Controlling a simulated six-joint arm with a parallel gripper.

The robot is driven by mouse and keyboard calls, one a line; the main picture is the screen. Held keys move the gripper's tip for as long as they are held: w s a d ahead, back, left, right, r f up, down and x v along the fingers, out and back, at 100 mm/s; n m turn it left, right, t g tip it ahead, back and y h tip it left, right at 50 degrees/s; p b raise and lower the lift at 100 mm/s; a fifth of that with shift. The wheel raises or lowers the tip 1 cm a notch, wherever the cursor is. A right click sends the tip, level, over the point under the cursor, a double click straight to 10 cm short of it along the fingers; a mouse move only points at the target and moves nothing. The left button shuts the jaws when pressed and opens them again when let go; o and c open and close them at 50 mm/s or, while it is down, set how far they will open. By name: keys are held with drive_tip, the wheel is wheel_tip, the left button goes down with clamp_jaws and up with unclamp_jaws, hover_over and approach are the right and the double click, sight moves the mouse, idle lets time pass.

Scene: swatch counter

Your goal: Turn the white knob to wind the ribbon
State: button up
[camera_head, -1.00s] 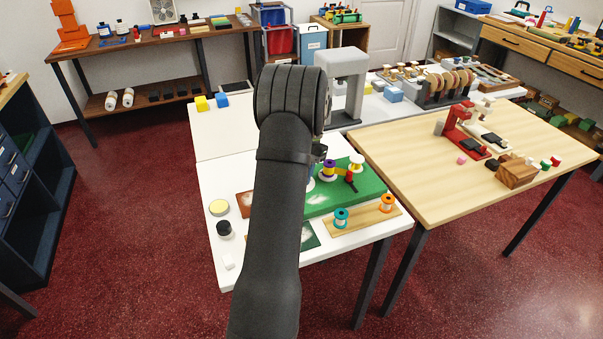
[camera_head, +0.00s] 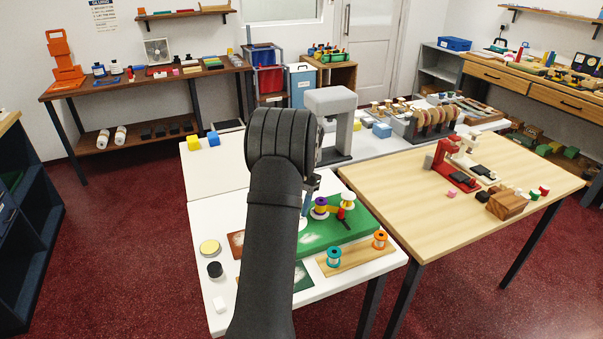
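On the white table, a green board (camera_head: 330,236) carries a purple spool (camera_head: 319,208) and a white-topped spool (camera_head: 347,200) with a yellow band between them. A small red part (camera_head: 341,214) stands in front of the band. The white top of the right spool may be the white knob; the view is too small to be sure. My dark arm reaches over the table's left part. My gripper (camera_head: 311,184) shows only in part, just above and left of the purple spool; its fingers are mostly hidden behind my arm. Contact with anything cannot be told.
A wooden strip in front of the board holds a teal spool (camera_head: 333,257) and an orange spool (camera_head: 380,240). A grey arch-shaped stand (camera_head: 334,125) rises behind. A yellow-topped disc (camera_head: 209,247) and black jar (camera_head: 215,270) sit at left. A wooden table (camera_head: 440,215) adjoins at right.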

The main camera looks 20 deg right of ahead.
drive_tip(key=v, duration=1.4)
drive_tip(key=shift+d+r, duration=0.2)
drive_tip(key=shift+r, duration=0.1)
drive_tip(key=shift+w, duration=0.1)
drive_tip(key=x, duration=1.7)
drive_tip(key=shift+a+f, duration=0.15)
drive_tip(key=shift+f, duration=0.05)
drive_tip(key=shift+r, duration=0.1)
